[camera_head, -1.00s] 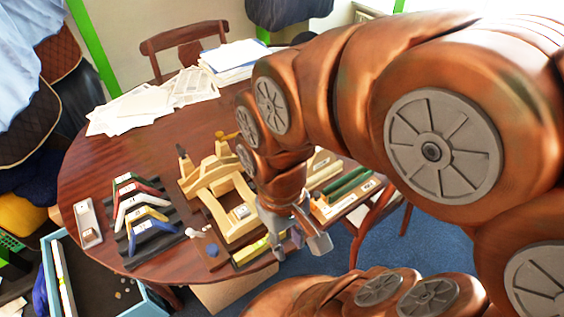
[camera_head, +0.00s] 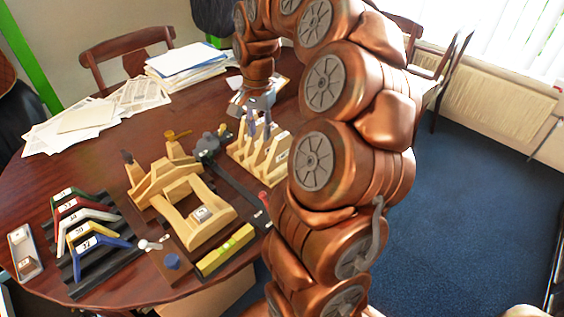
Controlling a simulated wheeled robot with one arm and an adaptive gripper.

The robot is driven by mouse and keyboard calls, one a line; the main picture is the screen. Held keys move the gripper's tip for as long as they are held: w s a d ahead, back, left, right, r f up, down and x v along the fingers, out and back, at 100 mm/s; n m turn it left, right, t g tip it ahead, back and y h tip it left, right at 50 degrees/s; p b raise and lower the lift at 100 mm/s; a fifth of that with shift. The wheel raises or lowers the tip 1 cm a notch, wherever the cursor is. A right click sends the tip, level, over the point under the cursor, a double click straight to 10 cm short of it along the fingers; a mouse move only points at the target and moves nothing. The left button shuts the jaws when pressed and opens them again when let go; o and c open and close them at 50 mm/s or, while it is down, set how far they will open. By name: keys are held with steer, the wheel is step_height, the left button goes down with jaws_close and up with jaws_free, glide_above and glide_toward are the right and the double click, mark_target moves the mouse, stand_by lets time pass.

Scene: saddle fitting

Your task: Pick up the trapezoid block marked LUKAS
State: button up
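No LUKAS lettering is readable in this view. My gripper (camera_head: 260,124) points down at the back right of the table, over or just behind a slotted pale wooden rack (camera_head: 242,153). It is well to the right of and behind the labelled block. The fingertips are small and dark, and the gap between them is unclear. My arm hides part of the table's right side.
Coloured, numbered angled bars, such as a blue one (camera_head: 104,241), lie on a black ribbed rack at left. A small pale tray (camera_head: 26,251) is at the left edge. A yellow-green level (camera_head: 225,250) lies near the front edge. Papers (camera_head: 85,119) cover the back left.

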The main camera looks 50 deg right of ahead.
mark_target(285, 135)
steer(key=d+f+m, duration=0.1)
steer(key=d, duration=0.2)
steer(key=d+f+m, duration=0.1)
steer(key=d+f, duration=0.1)
steer(key=d, duration=0.1)
steer(key=d+f+m+b, duration=0.1)
steer(key=d, duration=0.1)
steer(key=shift+s+d+f+m, duration=0.15)
steer(key=shift+s+d+m, duration=0.1)
steer(key=shift+d+m, duration=0.15)
steer(key=shift+d+f, duration=0.15)
steer(key=shift+d, duration=0.05)
step_height(285, 135, down, 2)
steer(key=shift+f, duration=0.1)
steer(key=shift+w+a+f+p, duration=0.15)
steer(key=shift+f+p, duration=0.1)
steer(key=shift+f, duration=0.65)
steer(key=shift+s+a+f+p, duration=0.15)
steer(key=shift+f+p, duration=0.1)
steer(key=shift+f, duration=0.6)
steer(key=shift+w+a+f+p, duration=0.15)
steer(key=shift+f+p, duration=0.1)
steer(key=shift+f, duration=0.65)
jaws_close()
